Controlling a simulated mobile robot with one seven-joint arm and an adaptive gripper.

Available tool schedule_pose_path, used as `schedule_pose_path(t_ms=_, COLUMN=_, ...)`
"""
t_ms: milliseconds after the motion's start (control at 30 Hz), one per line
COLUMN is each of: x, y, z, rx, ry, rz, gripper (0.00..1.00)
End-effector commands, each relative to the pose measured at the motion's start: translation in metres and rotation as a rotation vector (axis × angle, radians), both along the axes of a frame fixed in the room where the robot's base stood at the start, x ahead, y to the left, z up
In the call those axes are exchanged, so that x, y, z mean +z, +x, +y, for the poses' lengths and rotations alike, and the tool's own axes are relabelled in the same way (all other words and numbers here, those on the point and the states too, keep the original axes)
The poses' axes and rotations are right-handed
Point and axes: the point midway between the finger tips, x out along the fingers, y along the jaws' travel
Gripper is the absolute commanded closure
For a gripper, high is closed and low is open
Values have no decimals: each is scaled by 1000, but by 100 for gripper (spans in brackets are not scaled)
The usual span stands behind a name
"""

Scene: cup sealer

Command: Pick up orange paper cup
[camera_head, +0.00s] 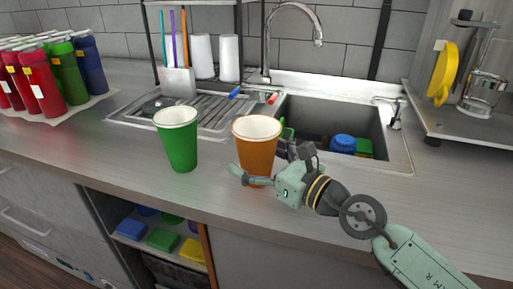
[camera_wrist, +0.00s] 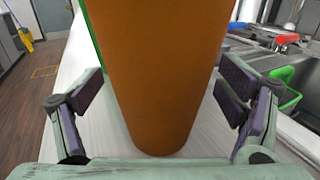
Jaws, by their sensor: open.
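The orange paper cup (camera_head: 257,148) stands upright on the counter in front of the sink, its white inside showing at the top. In the wrist view the orange cup (camera_wrist: 165,75) fills the middle, between the two fingers. My gripper (camera_head: 262,168) comes in from the right at the cup's lower half. In the wrist view my gripper (camera_wrist: 160,100) is open, with one finger on each side of the cup and a visible gap between each finger and the cup.
A green paper cup (camera_head: 177,139) stands upright just left of the orange one. The sink (camera_head: 400,150) lies behind and to the right. Several coloured bottles (camera_head: 45,80) stand at the far left. A drying rack (camera_head: 215,122) lies behind the cups.

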Motion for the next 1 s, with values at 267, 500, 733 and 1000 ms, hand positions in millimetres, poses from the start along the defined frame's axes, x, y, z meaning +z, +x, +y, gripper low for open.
schedule_pose_path(t_ms=267, x=-1, y=0, z=0, rx=0, ry=0, rz=0, gripper=19)
schedule_pose_path(t_ms=500, x=0, y=0, z=0, rx=0, ry=0, rz=0, gripper=35)
schedule_pose_path(t_ms=733, x=0, y=0, z=0, rx=0, ry=0, rz=0, gripper=51)
schedule_pose_path(t_ms=1000, x=0, y=0, z=0, rx=0, ry=0, rz=0, gripper=69)
